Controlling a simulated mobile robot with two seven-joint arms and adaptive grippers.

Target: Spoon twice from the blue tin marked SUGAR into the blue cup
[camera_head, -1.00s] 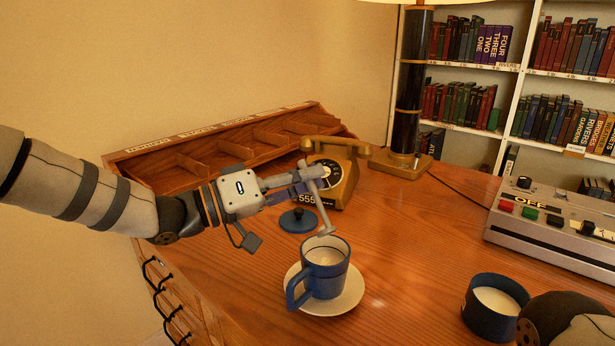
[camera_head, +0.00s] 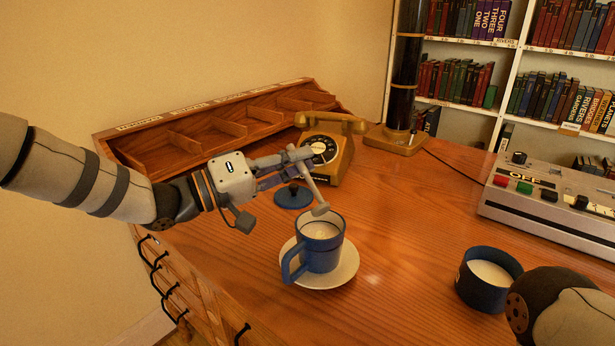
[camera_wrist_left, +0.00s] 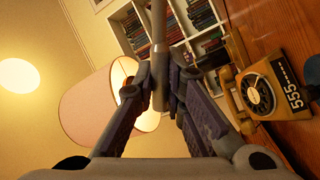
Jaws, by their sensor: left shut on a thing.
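The blue cup (camera_head: 321,256) stands upright on a white saucer (camera_head: 345,275), with something pale inside. The open blue tin (camera_head: 486,296) at the lower right holds white contents; its marking is not readable. My left gripper (camera_head: 288,166) is shut on a grey spoon (camera_head: 312,190), behind and slightly left of the cup. The spoon slants down to its end by the cup's far rim; I cannot tell whether its bowl holds anything. In the left wrist view the spoon's handle (camera_wrist_left: 158,35) rises between the fingers. My right gripper is out of view.
A blue lid (camera_head: 293,198) lies behind the cup, near a yellow telephone (camera_head: 335,150). A wooden sorter (camera_head: 200,135) stands at the back left and a grey control box (camera_head: 550,205) at the right. My right arm is beside the tin. Desk between cup and tin is clear.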

